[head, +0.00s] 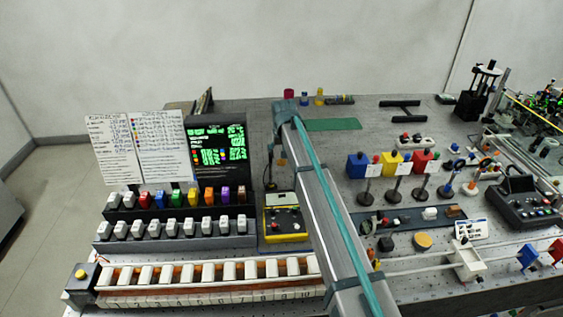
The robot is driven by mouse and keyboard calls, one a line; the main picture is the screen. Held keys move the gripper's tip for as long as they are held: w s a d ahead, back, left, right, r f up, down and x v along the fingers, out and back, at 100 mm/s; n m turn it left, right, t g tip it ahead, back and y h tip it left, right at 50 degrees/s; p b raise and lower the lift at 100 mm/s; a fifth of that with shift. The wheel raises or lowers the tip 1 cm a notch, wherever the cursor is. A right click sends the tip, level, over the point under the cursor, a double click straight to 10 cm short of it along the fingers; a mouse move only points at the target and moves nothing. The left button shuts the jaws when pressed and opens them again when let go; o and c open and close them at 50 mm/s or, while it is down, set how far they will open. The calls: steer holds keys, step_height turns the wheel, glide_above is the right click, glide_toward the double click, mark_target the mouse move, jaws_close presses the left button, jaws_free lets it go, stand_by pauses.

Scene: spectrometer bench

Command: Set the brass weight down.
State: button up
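My arm crosses the middle of the head view, from the lower right up to a joint at the back of the bench. I cannot make out my gripper; it is hidden behind the arm. No brass weight can be told for certain. A round, gold-coloured piece (422,241) sits on the bench right of the arm, and a small yellow upright piece (319,97) stands at the back. I cannot tell whether either is the weight, or whether anything is held.
Left of the arm are a screen (217,140), rows of coloured and white blocks, and a yellow-edged device (285,222). A green mat (333,125) lies at the back. Red, yellow and blue boxes on posts, a dark control box (520,203) and rails crowd the right.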

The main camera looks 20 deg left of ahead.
mark_target(281, 160)
steer(key=shift+p+x, duration=1.05)
steer(key=shift+x, duration=1.35)
steer(key=shift+w, duration=0.2)
jaws_close()
